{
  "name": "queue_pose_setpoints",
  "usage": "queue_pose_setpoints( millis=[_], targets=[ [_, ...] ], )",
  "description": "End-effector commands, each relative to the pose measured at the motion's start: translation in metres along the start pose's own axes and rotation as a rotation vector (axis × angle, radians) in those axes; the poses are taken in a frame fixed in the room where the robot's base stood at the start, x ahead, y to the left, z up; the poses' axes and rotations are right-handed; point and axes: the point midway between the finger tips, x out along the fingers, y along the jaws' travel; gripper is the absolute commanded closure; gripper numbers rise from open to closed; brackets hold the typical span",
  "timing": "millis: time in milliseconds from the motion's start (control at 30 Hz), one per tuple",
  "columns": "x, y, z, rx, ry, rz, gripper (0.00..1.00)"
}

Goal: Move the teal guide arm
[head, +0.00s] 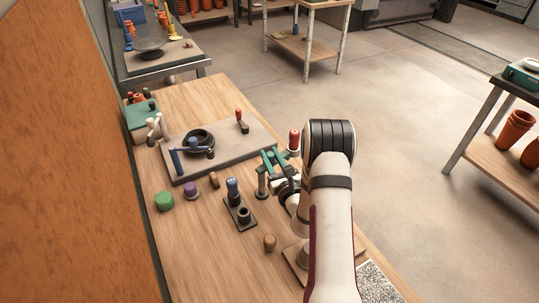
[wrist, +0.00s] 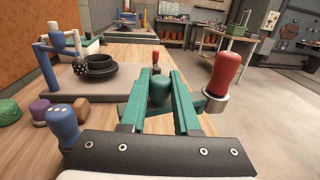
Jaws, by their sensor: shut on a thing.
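The teal guide arm (wrist: 160,122) shows in the wrist view as a bar running below and between my fingers, with an upright teal knob (wrist: 158,88) on it. My gripper (wrist: 163,74) has two long teal fingers closed on this knob, one on each side. In the head view my gripper (head: 270,157) is at the right edge of the table, beside the grey slab. A red handle (wrist: 222,75) in a metal collar stands just right of my fingers; it also shows in the head view (head: 294,138). Much of the guide arm is hidden by my gripper.
The grey slab (head: 240,146) bears a black dish (head: 199,140), a blue arm (head: 177,161) and a red-topped peg (head: 241,118). A blue-topped fixture (head: 233,188), green knob (head: 164,201), purple knob (head: 191,190) and wooden knob (head: 270,242) stand in front. Bare table lies at front left.

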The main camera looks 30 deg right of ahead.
Motion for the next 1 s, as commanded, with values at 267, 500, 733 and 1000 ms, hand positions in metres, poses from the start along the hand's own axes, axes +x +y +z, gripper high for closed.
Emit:
queue_pose_setpoints(
  millis=[267,500,733,1000],
  targets=[
    [-0.004,0.001,0.0,-0.001,0.001,-0.13,1.0],
    [-0.008,0.001,0.0,0.0,0.0,-0.238,1.0],
    [-0.01,0.0,0.0,0.0,-0.001,-0.317,1.0],
    [-0.012,-0.001,0.0,0.0,-0.001,-0.37,1.0]
  ],
)
